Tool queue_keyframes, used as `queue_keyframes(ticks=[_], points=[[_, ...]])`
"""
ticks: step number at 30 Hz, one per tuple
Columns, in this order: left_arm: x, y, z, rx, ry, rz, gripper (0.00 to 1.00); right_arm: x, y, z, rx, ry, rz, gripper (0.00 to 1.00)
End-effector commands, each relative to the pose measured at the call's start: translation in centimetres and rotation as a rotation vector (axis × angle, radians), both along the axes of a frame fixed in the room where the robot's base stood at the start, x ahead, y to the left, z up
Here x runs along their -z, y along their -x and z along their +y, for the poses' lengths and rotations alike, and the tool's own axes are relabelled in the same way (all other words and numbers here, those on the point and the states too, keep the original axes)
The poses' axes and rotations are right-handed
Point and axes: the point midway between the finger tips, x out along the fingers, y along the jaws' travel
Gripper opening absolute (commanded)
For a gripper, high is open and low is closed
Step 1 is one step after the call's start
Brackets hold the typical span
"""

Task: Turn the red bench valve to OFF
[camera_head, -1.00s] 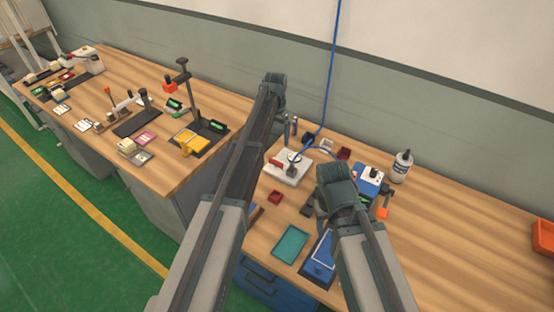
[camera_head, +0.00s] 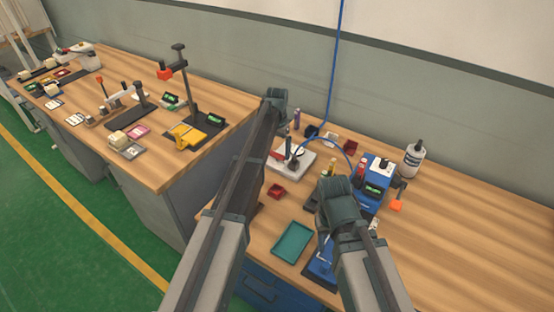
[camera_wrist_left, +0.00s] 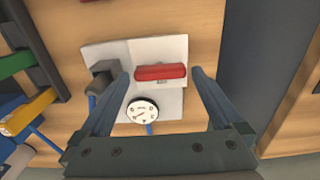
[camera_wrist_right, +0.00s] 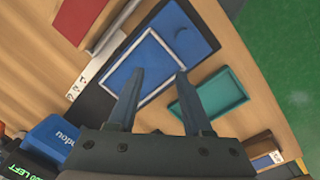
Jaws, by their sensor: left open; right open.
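The red valve handle (camera_wrist_left: 161,72) sits on a pale plate (camera_wrist_left: 115,52) in the left wrist view, lying crosswise between my open left fingers and apart from them. A round white dial gauge (camera_wrist_left: 142,111) and a dark grey fitting are on the same plate. In the head view the plate (camera_head: 303,168) lies on the bench, with the handle partly hidden by my left arm. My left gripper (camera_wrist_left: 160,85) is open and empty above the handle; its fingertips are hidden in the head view. My right gripper (camera_wrist_right: 156,80) is open and empty above the bench's front part.
A teal tray (camera_head: 293,242) and a blue framed tray (camera_wrist_right: 170,45) lie near the front edge. A small red bin (camera_head: 276,191), a blue device (camera_head: 372,183) and a white bottle (camera_head: 413,160) stand nearby. A blue hose (camera_head: 334,70) hangs down. The bench's right side is clear.

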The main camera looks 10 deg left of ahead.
Motion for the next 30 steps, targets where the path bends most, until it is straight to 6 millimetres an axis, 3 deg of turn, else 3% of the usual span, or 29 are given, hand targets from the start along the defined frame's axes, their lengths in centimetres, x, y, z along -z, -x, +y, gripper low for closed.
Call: queue_keyframes(ticks=[3,13,24,30], points=[[1.27,0.00,0.00,0.000,0.000,0.000,1.00,1.27,0.00,0.00,0.000,0.000,0.000,0.50],[1.25,0.00,0.01,0.000,0.000,0.000,0.98,1.25,0.00,0.00,0.000,0.000,0.000,0.50],[1.26,0.00,0.00,0.000,0.000,0.000,0.32,1.26,0.00,0.00,0.000,0.000,0.000,0.50],[1.26,0.00,0.00,-0.012,0.000,0.000,0.29,1.26,0.00,0.00,0.000,0.000,0.000,0.50]])
